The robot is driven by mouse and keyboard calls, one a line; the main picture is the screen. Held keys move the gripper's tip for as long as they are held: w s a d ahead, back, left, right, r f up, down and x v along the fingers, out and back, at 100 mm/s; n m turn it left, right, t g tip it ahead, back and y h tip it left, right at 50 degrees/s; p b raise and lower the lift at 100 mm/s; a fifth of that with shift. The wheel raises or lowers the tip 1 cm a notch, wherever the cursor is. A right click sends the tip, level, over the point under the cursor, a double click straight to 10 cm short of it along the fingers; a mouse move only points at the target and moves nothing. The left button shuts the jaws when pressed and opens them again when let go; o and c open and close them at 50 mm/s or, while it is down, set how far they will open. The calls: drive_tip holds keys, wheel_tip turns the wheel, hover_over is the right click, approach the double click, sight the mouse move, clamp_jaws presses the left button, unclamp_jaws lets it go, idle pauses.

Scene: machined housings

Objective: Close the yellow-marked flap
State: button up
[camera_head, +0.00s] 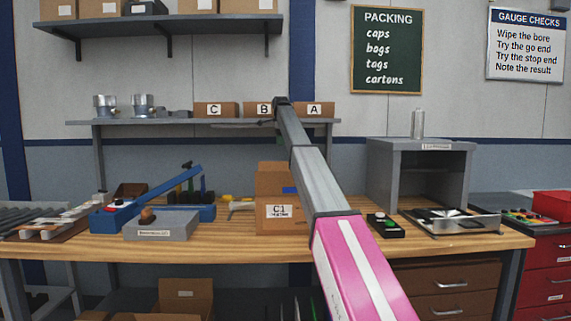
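A brown carton (281,212) with a "C1" label stands on the wooden bench near the middle. A brown panel with a blue mark (289,190) rises at its top. A small piece with yellow on it (240,203) shows at the carton's left side; I cannot tell for sure whether it is the yellow-marked flap. My arm crosses in front of the carton's right side and hides part of it.
A blue lever device (150,203) and a grey block (160,226) stand left on the bench (225,240). A small black button box (386,226) and a grey cabinet (420,172) stand right. A shelf (170,122) holds lettered boxes behind my gripper.

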drive_tip(key=s+d, duration=0.1)
drive_tip(key=d, duration=0.3)
drive_tip(key=shift+g, duration=0.4)
wheel_tip(320, 180, down, 10)
drive_tip(key=shift+s+f, duration=0.15)
drive_tip(key=shift+f, duration=0.1)
drive_tip(key=shift+c, duration=0.3)
